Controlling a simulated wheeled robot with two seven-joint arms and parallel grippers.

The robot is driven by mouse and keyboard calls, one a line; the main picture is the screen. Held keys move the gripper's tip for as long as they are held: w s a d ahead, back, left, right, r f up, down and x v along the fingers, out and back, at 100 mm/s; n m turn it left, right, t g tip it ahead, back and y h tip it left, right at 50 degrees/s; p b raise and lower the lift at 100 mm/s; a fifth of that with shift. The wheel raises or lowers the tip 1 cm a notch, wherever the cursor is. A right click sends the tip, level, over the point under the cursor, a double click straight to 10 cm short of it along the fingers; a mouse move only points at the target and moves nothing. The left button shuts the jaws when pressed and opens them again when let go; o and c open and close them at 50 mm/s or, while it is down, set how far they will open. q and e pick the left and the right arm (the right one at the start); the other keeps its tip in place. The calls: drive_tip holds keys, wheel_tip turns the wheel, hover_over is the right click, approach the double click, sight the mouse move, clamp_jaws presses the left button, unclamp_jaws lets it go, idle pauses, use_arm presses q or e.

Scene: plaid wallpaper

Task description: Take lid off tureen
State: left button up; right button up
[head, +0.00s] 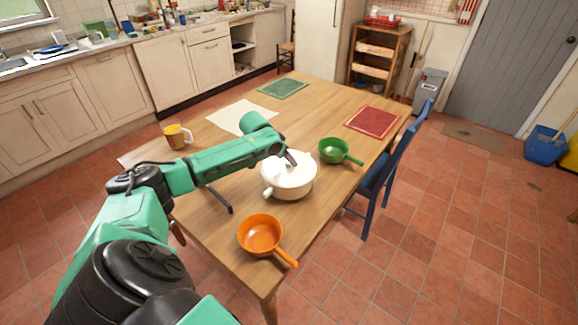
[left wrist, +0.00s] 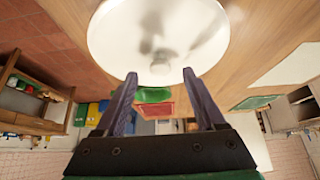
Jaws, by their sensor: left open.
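The white tureen (head: 290,190) stands on the wooden table with its white lid (head: 299,168) on top. In the left wrist view the lid (left wrist: 115,35) fills the top centre, and its round knob (left wrist: 160,68) shows near the fingertips. My left gripper (head: 290,158) is over the lid and partly hides it in the head view. In the left wrist view the left gripper (left wrist: 160,76) is open, its two dark fingers apart on either side of the knob. Whether they touch the knob, I cannot tell. My right gripper is not in view.
A green pan (head: 334,151) stands right of the tureen, and an orange pan (head: 260,233) stands in front. An orange mug (head: 175,136) is at the table's left. Red (head: 372,121) and green (head: 284,88) placemats lie farther back. A blue chair (head: 385,170) stands at the right edge.

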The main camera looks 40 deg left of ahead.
use_arm(q)
drive_tip(key=shift+x, duration=1.3)
drive_tip(key=shift+r, duration=0.1)
clamp_jaws()
drive_tip(key=shift+r, duration=0.15)
